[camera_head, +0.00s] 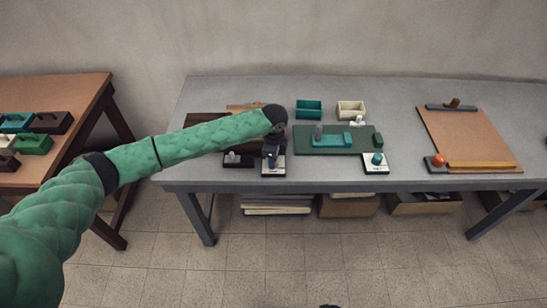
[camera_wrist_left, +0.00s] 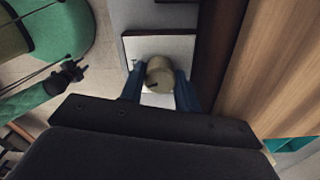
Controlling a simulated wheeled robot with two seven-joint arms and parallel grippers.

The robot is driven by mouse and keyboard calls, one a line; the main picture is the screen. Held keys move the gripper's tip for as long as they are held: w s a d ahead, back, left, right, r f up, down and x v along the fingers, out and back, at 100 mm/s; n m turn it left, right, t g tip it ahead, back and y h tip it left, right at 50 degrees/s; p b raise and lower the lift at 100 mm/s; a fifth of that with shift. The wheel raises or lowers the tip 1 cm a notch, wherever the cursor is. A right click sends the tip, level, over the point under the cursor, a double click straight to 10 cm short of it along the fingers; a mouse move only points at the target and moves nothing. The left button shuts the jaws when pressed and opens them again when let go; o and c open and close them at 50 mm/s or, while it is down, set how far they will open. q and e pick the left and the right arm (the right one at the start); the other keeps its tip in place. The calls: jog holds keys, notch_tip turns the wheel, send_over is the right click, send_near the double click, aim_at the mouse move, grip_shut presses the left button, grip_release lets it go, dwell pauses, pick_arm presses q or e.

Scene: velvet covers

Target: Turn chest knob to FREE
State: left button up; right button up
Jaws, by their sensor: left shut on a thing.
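A beige round knob (camera_wrist_left: 159,74) with a small dark mark stands on a white plate (camera_wrist_left: 180,46) in the left wrist view. My left gripper (camera_wrist_left: 159,90) has its two blue fingers on either side of the knob, shut on it. In the head view my left gripper (camera_head: 272,150) is over the white plate (camera_head: 273,170) at the table's front edge and hides the knob there. Any lettering on the plate is too small to read. I cannot tell which knob position is set. My right gripper is not in view.
Left of the plate is a dark unit with a white front (camera_head: 238,160). To the right are a green board (camera_head: 310,147) and a teal knob (camera_head: 377,158) on another white plate. A brown board (camera_head: 470,135) lies farther right. Boxes (camera_head: 347,206) stand under the grey table (camera_head: 400,95).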

pick_arm(q)
jog(key=shift+m, duration=1.8)
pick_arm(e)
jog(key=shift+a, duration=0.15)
pick_arm(q)
jog(key=o, duration=1)
jog(key=shift+r, duration=0.1)
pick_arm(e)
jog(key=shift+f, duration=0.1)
pick_arm(q)
jog(key=shift+r, duration=0.25)
notch_tip(320, 180, up, 6)
jog(key=shift+f+b, duration=0.15)
jog(key=shift+b, duration=1.05)
jog(key=shift+r, duration=0.75)
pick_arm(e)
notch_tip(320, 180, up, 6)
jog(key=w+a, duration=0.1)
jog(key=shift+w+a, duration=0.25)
